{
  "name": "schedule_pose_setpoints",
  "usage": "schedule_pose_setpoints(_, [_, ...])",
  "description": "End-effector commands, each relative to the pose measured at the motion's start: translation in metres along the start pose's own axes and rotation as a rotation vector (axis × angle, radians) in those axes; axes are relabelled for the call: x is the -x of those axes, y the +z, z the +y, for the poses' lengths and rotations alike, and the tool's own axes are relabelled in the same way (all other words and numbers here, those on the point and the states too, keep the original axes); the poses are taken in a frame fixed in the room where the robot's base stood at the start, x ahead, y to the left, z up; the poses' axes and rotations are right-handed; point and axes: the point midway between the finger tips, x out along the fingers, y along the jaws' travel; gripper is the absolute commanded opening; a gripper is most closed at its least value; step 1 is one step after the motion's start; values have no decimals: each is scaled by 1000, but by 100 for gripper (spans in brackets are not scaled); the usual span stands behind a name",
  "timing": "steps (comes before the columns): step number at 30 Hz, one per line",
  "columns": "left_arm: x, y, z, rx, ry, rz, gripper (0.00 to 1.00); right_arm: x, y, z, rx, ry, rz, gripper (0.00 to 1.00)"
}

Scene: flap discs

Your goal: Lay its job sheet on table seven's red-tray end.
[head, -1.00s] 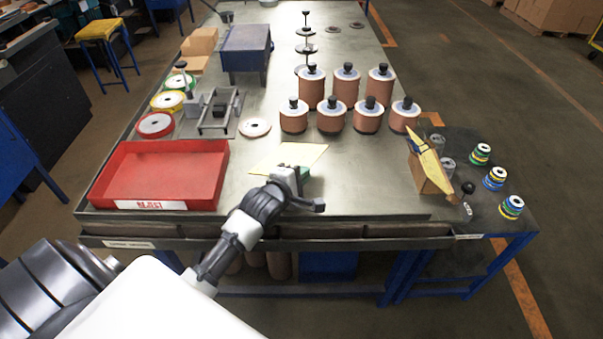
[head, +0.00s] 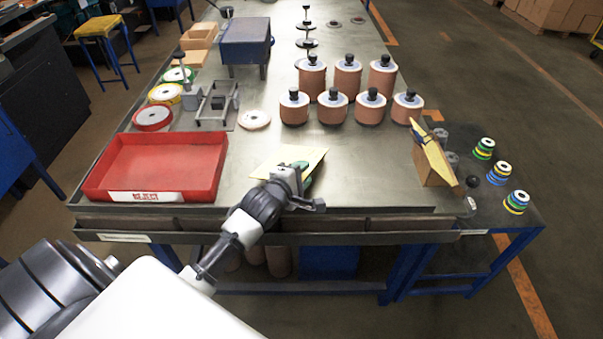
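A pale yellow sheet (head: 285,158) is over the front middle of the metal table (head: 360,190), right of the red tray (head: 95,182). My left gripper (head: 300,176) is at the sheet's near edge and covers part of it. A small green piece shows beside the gripper. Whether its fingers are closed on the sheet is hidden, and I cannot tell whether the sheet touches the table. The red tray is at the table's left front corner, with a white label on its front. My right gripper is out of view.
Several copper-coloured cylinders (head: 331,112) stand behind the sheet. A pale disc (head: 254,119) and a grey metal fixture (head: 216,106) are further left. The tabletop between the sheet and that block is bare.

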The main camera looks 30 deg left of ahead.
Motion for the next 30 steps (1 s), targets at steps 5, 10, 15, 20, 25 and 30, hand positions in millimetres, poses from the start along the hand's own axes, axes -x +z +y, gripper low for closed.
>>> schedule_pose_setpoints(5, [0,0,0,1,0,0,33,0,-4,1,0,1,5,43])
schedule_pose_setpoints(10, [6,0,-1,2,-1,0,33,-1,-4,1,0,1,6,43])
schedule_pose_setpoints(15, [33,0,-2,3,-2,0,33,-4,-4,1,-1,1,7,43])
schedule_pose_setpoints(20, [67,0,-3,2,-2,0,33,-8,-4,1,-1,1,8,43])
schedule_pose_setpoints(25, [94,0,-2,1,-2,0,33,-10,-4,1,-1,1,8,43])
schedule_pose_setpoints(30, [107,0,-1,1,0,0,33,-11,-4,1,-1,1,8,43])
